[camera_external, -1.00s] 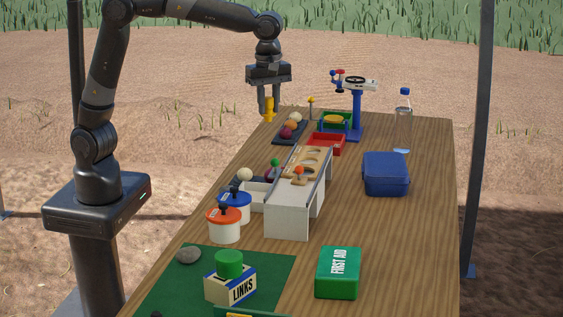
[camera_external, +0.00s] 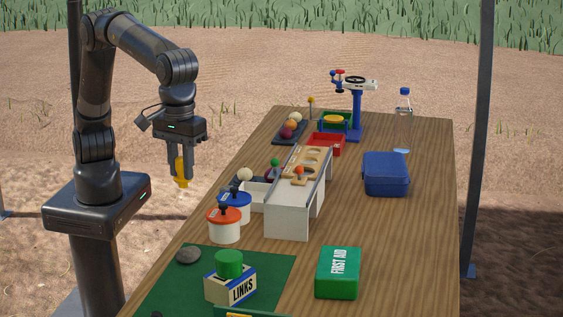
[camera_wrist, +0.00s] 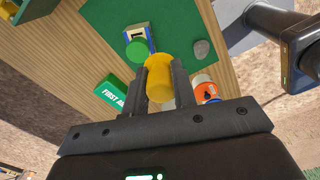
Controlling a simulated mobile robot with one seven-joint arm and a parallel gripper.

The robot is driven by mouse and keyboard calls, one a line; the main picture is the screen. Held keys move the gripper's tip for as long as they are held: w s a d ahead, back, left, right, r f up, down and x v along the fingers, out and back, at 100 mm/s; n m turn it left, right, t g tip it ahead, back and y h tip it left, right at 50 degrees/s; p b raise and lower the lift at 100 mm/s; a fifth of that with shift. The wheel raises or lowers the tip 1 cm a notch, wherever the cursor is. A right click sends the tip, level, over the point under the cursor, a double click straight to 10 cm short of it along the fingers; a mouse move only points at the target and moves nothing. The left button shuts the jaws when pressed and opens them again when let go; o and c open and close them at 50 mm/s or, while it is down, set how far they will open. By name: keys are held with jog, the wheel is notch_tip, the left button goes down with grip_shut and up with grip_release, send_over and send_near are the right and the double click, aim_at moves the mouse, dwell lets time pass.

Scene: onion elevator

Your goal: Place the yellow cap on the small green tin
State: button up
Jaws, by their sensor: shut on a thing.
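My gripper (camera_external: 182,172) is shut on the yellow cap (camera_external: 181,183) and holds it in the air left of the table, beside its left edge. In the wrist view the yellow cap (camera_wrist: 160,72) sits between the two fingers. The small green tin (camera_external: 229,262) stands on a white and blue LINKS box on the green mat, at the near end of the table. The tin also shows in the wrist view (camera_wrist: 137,50), beyond the cap and a little to its left. The tin and cap are well apart.
The LINKS box (camera_external: 231,287) stands on the green mat (camera_external: 272,265), near a grey stone (camera_external: 188,255). A green first aid box (camera_external: 338,272) is to the right. Orange-lidded (camera_external: 224,228) and blue-lidded (camera_external: 234,208) tubs and a white ramp (camera_external: 288,219) stand farther back.

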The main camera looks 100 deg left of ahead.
jog(key=s+d, duration=0.2)
jog(key=d, duration=0.1)
send_over(227, 256)
jog(key=shift+m, duration=0.3)
notch_tip(227, 256, down, 12)
jog(key=shift+f, duration=2.1)
jog(key=shift+f, duration=0.1)
jog(key=o, duration=1)
jog(key=shift+c, duration=0.2)
